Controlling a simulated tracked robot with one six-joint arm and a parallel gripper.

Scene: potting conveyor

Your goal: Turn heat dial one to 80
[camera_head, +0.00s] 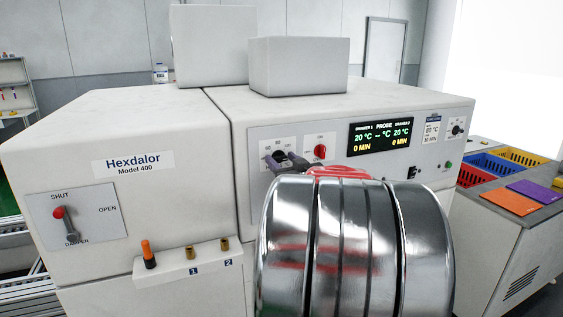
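A dark dial (280,156) sits at the left of the control panel on the white Hexdalor oven. Its labels are too small to read, so I cannot tell which number it carries. My gripper (283,160) is at this dial, its purple-grey fingers on either side of it. Whether they press on it or stand open around it is unclear. The dial's pointer is hidden. The lit display (380,136) reads 20 °C at left and right, a dash in the middle, and 0 MIN twice.
A red knob (320,151) is close right of my gripper. Another dark dial (456,130) is at the panel's far right. A damper lever (65,222) and orange-topped handle (149,254) are on the left. Coloured bins (491,166) stand at the right.

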